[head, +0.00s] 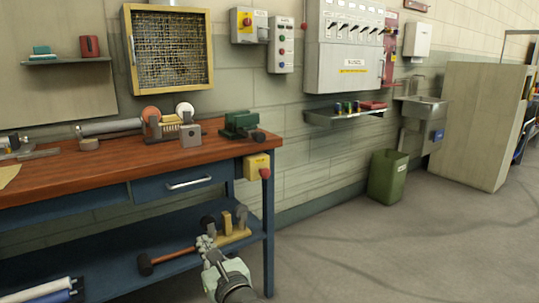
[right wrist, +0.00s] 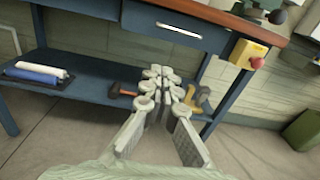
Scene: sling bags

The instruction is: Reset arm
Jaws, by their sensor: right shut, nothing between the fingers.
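My right gripper (head: 208,243) shows at the bottom middle of the head view, in front of the workbench's lower shelf. It is shut and empty. In the right wrist view the same gripper (right wrist: 160,80) points toward the lower shelf (right wrist: 90,82), with its fingers together and nothing between them. My left gripper is in neither view. No sling bag can be made out in these frames.
The workbench (head: 110,170) has a wooden top, a blue drawer (head: 185,184) and a lower shelf with a mallet (head: 147,264). A yellow switch box (head: 257,167) is on its right end. A green bin (head: 388,176) stands by the wall. The floor at right is clear.

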